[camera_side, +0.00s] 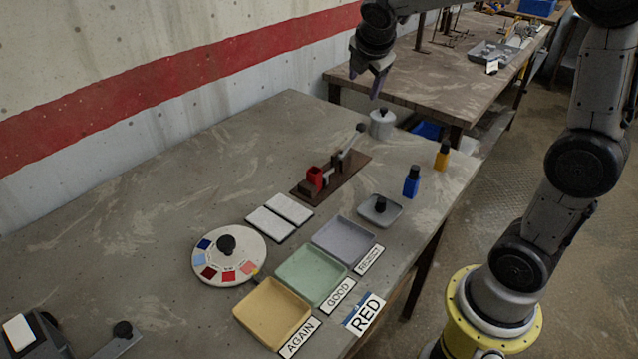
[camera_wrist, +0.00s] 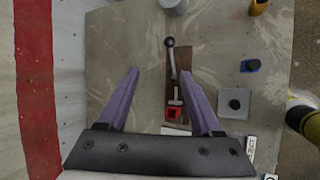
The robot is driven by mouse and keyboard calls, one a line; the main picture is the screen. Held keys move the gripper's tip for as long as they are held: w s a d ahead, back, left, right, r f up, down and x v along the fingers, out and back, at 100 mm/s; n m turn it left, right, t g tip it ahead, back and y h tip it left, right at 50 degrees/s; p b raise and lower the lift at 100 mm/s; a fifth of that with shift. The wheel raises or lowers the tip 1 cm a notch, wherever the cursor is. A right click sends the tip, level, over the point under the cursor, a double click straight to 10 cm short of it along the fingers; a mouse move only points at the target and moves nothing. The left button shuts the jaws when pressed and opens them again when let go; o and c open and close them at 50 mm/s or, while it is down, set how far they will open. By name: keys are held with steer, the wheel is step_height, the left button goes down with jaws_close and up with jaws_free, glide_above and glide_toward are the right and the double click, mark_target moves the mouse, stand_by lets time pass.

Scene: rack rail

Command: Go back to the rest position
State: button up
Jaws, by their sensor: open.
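My gripper (camera_side: 378,80) is raised high above the table (camera_side: 150,240), at the top of the side view. In the wrist view my gripper (camera_wrist: 162,100) points down with its two purple fingers spread apart. Nothing is between the fingers and nothing is held. Below it, well apart from the fingers, is a brown base with a clamp (camera_side: 335,172) that has a lever and a red block (camera_side: 315,176). The red block also shows in the wrist view (camera_wrist: 173,113).
Yellow, green and grey trays (camera_side: 272,314) with labels line the table's front edge. A colour dial (camera_side: 228,255), two white tiles (camera_side: 279,217), a small dish (camera_side: 380,210), blue and orange bottles (camera_side: 411,182) and a lidded pot (camera_side: 382,124) stand around. A second table (camera_side: 440,75) is behind.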

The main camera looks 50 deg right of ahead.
steer(key=s+a+r+m+t+y, duration=0.1)
steer(key=s+a+r+m, duration=0.2)
steer(key=s, duration=0.4)
steer(key=s+a+f+m+y, duration=0.2)
steer(key=s+a+m, duration=0.3)
steer(key=s, duration=0.3)
steer(key=s+a+f+m+y, duration=0.2)
steer(key=s+a+f+m, duration=0.3)
steer(key=s+m, duration=0.3)
steer(key=shift+s+a+y, duration=0.3)
steer(key=shift+s+a, duration=0.15)
steer(key=shift+a, duration=0.3)
